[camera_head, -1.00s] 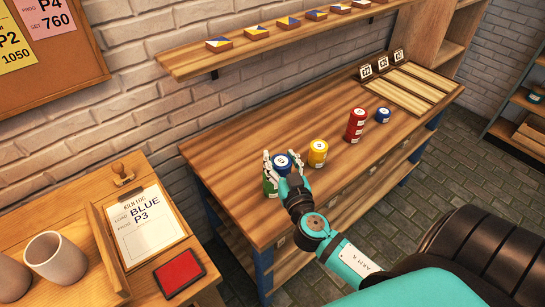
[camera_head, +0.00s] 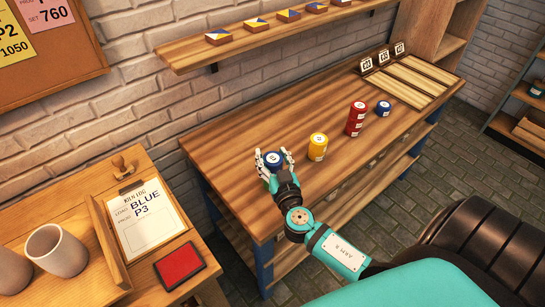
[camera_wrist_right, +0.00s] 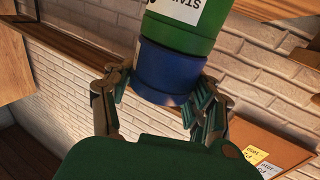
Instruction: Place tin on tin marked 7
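My right gripper (camera_head: 273,156) has its fingers on both sides of a blue tin (camera_head: 274,162) with a white round label on its lid. In the right wrist view, which is upside down, the fingers (camera_wrist_right: 165,95) close on the blue tin (camera_wrist_right: 168,72). A green tin (camera_wrist_right: 183,32) with a white label is directly under it, in line and seemingly touching. A yellow tin (camera_head: 317,147) stands to the right. I cannot read a 7 on any tin. My left gripper is out of view.
Red tins (camera_head: 356,119) are stacked further right, beside a low blue tin (camera_head: 383,109). A slatted rack (camera_head: 418,80) with numbered cards (camera_head: 383,57) is at the bench's far end. A wall shelf (camera_head: 260,48) overhangs the back. The bench (camera_head: 235,130) behind the hand is clear.

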